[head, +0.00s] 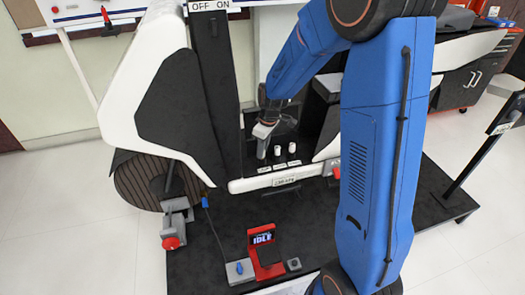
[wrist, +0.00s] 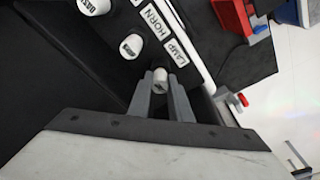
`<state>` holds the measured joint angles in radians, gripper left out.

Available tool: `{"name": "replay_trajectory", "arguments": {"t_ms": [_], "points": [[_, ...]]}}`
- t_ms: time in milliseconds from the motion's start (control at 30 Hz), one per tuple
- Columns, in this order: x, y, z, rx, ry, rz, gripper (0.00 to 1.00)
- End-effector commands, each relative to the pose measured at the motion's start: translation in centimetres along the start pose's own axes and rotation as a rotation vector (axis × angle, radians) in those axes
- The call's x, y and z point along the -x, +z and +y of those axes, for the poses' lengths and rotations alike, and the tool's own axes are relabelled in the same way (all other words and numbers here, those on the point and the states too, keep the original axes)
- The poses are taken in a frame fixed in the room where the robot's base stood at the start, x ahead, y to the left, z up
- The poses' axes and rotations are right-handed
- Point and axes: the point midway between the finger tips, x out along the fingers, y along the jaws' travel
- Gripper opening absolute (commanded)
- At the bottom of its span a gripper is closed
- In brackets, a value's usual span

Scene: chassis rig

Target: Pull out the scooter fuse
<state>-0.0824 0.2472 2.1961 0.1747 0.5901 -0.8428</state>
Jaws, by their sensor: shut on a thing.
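My gripper (head: 264,128) reaches down into the dark bay of the chassis rig; it also shows in the wrist view (wrist: 160,92). Its two grey fingers are shut on a white fuse (wrist: 160,77), the leftmost in the row in the head view (head: 262,151). I cannot tell whether this fuse is still seated. Two other white fuses, the middle one (head: 277,151) and the right one (head: 292,147), stand beside it. Labels in the wrist view read HORN (wrist: 155,18) and LAMP (wrist: 175,48). A scooter label cannot be read.
The white front edge (head: 255,184) of the rig borders the bay. A red stand marked IDLE (head: 262,243) is on the dark platform in front, near a grey block with a blue knob (head: 239,268).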

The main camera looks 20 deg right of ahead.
Motion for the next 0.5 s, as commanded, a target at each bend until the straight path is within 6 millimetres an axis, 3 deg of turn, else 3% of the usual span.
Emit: {"name": "replay_trajectory", "arguments": {"t_ms": [500], "points": [[1.7, -0.3, 0.0, 0.001, 0.001, 0.000, 0.00]]}}
